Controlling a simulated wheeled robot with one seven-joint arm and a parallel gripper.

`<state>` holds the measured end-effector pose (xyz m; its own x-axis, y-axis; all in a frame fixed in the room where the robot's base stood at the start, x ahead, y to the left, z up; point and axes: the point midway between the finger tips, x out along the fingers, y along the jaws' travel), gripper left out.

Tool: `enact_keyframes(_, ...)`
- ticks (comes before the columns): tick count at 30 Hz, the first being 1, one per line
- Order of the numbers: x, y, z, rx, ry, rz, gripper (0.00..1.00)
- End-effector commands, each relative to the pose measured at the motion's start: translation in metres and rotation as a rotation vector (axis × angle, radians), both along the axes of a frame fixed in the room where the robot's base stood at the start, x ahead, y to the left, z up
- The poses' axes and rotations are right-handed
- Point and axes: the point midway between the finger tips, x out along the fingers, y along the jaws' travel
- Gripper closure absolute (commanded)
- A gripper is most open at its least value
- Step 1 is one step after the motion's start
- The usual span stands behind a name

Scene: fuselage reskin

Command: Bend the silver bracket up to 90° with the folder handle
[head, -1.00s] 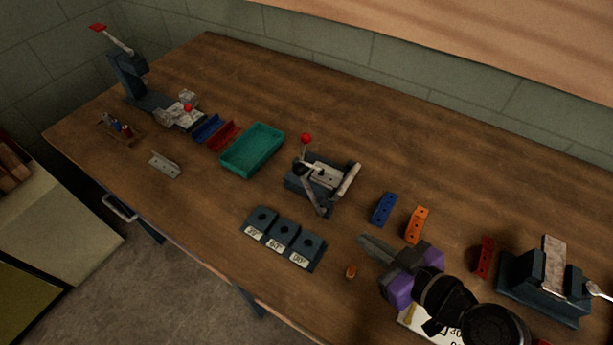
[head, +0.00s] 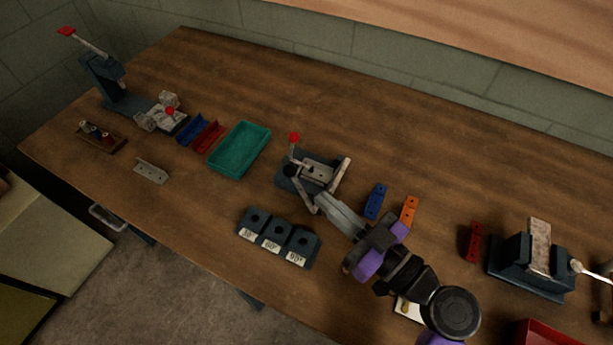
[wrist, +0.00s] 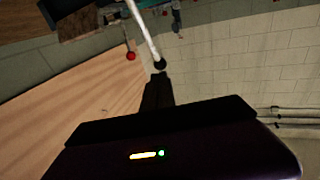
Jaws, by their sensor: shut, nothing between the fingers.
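The folder (head: 292,182) is a dark blue-grey base at mid-table with a red-knobbed lever (head: 294,138) and pale arms. A silver plate with holes (head: 318,170) lies on it and looks flat; I cannot tell its exact angle. Another light grey bracket (head: 150,172), with an upturned edge, lies on the table at left. My gripper (head: 320,199) is shut and empty, its fingertips at the folder's near right side. In the wrist view, the fingertips (wrist: 158,80) are just below a black knob (wrist: 160,63) on a pale rod; contact is unclear. A red knob (wrist: 131,56) shows beside it.
A block labelled with angles (head: 278,238) sits in front of the folder. A green tray (head: 239,150) is to its left. Blue (head: 375,202), orange (head: 409,211) and red (head: 474,242) blocks lie right. A clamp-like fixture (head: 530,270) stands far right.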

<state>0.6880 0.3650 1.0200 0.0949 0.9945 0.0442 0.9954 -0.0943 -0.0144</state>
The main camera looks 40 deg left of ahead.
Motion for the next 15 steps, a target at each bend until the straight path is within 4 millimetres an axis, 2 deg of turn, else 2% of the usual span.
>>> enact_keyframes(1, 0.000, 0.011, 0.004, -0.001, 0.000, 0.005, 1.00)
enact_keyframes(6, 0.003, 0.038, 0.005, -0.001, 0.001, 0.004, 1.00)
enact_keyframes(15, 0.005, 0.058, 0.003, 0.000, 0.001, 0.002, 1.00)
